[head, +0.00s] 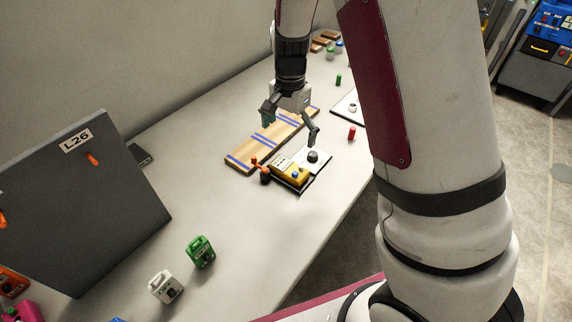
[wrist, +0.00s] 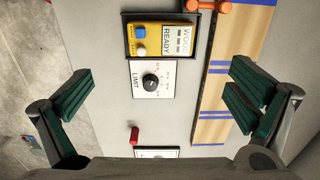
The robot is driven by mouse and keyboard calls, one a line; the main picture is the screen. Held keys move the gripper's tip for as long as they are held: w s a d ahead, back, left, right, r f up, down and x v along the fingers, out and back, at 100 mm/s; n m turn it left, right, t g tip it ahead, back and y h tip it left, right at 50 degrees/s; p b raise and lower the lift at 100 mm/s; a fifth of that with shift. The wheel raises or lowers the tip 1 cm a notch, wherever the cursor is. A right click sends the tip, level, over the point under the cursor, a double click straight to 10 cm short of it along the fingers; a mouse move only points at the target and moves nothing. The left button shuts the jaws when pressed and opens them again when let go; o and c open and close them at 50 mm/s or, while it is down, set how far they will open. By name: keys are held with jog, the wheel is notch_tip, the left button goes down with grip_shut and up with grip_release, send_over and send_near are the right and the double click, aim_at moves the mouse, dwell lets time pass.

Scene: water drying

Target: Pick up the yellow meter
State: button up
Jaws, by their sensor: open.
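The yellow meter (head: 288,171) lies on a dark tray (head: 313,184) on the table, beside a white panel with a black knob (head: 312,156). In the wrist view the yellow meter (wrist: 159,39) is at the top, with a blue and a white button and a label reading "WOOD READY". My gripper (head: 291,123) is open and empty above the table, behind the meter in the head view. In the wrist view its two dark green finger pads stand wide apart at left and right, and the meter lies beyond them. Nothing is between the fingers at their height.
A wooden board with blue stripes (head: 240,153) lies next to the meter. An orange object (head: 263,168) stands close to the meter's left side. A red cylinder (head: 351,133) stands to the right. Green (head: 200,252) and white (head: 166,287) devices stand nearer, by a dark panel labelled L26 (head: 90,200).

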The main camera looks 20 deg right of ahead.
send_over(289, 167)
jog(key=f, duration=0.9)
jog(key=shift+s, duration=0.25)
jog(key=f, duration=0.4)
jog(key=shift+w+f+b, duration=0.2)
jog(key=shift+f+b, duration=0.1)
jog(key=shift+f, duration=0.1)
jog(key=c, duration=1.1)
jog(key=shift+o, duration=0.2)
jog(key=shift+r, duration=0.1)
